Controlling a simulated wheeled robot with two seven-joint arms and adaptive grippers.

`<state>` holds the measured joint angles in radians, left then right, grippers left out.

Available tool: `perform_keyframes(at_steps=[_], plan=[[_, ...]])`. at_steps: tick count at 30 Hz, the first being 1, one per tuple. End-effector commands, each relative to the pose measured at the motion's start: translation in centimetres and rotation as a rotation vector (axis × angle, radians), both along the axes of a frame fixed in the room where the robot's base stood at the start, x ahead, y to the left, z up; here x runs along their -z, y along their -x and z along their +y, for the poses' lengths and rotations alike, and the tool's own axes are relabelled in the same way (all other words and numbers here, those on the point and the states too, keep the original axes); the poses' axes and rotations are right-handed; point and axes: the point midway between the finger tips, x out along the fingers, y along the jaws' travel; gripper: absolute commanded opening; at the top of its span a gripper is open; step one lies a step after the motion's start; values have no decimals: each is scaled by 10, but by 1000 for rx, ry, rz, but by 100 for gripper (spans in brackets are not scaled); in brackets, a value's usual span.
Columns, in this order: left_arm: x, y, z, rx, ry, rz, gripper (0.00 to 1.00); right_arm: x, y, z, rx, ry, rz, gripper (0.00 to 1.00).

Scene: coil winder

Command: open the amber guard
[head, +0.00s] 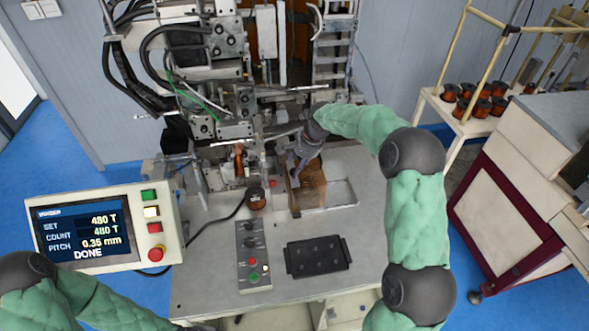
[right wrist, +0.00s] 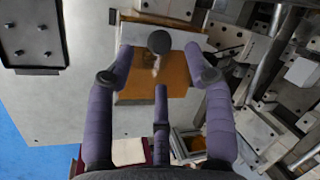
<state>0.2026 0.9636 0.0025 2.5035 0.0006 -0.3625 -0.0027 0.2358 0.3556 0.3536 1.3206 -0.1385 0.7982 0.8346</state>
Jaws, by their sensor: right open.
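The amber guard (head: 314,187) is a see-through orange-brown panel on the machine bed, right of the spindle area. It also shows in the right wrist view (right wrist: 136,88), between and beyond the fingers. My right gripper (head: 296,171) reaches down from the upper right to the guard's upper left part. It is open, with purple fingers spread and nothing held; in the right wrist view (right wrist: 158,55) the fingers lie over the guard. A dark round knob shows between them; I cannot tell what it belongs to. Contact with the guard is unclear. My left gripper is out of view.
A display panel (head: 100,229) reading DONE stands at left. A button strip (head: 253,257) and a black tray (head: 318,257) lie on the bed (head: 210,290). A copper coil (head: 255,198) sits left of the guard. Machine frames crowd the back.

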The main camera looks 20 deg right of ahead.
Motion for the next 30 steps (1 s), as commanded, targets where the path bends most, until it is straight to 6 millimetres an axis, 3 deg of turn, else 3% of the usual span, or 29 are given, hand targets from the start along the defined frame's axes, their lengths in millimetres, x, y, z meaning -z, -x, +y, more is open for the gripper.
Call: perform_keyframes(at_steps=[3, 9, 22, 27, 28, 30], plan=[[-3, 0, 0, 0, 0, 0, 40, 20, -5, 4, -1, -1, 3, 53], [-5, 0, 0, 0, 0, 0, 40, 42, -12, 7, 0, 1, 1, 53], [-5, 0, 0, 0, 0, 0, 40, 50, -15, 8, 0, 1, 0, 53], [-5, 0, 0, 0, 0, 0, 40, 50, -15, 8, 0, 1, 0, 5], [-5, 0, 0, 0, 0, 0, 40, 50, -15, 8, 0, 1, 0, 0], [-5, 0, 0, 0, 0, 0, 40, 50, -15, 8, 0, 1, 0, 0]])
